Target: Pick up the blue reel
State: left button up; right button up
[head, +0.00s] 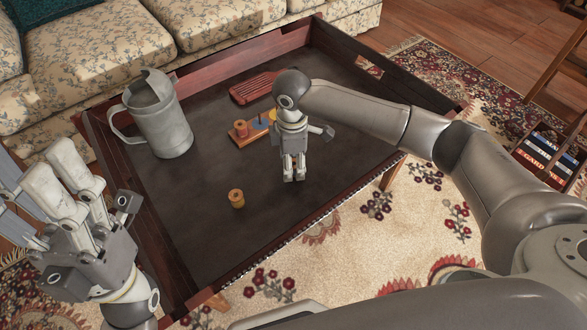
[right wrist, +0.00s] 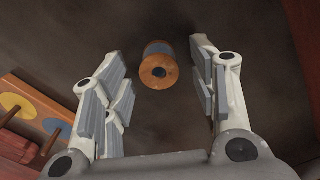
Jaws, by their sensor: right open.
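The blue reel (right wrist: 160,65) shows in the right wrist view, with a blue-grey body and wooden end discs with a dark centre hole. It lies beyond and between the fingertips of my right gripper (right wrist: 160,78), touching neither finger as far as I can tell. In the head view my right gripper (head: 294,176) points down over the dark tabletop, open and empty. I cannot make out the blue reel there; the gripper seems to hide it. My left gripper (head: 66,178) is raised at the left, its fingers apart and empty.
A yellow-brown reel (head: 236,199) stands on the table (head: 200,240) at front left. A wooden peg stand (head: 243,138) with blue and yellow discs lies behind my right gripper, and a red slatted board (head: 250,88) farther back. The table has raised rims.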

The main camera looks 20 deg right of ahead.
jog(key=shift+f, duration=0.65)
jog(key=c, duration=0.9)
jog(key=shift+r, duration=0.1)
jog(key=shift+c, duration=0.2)
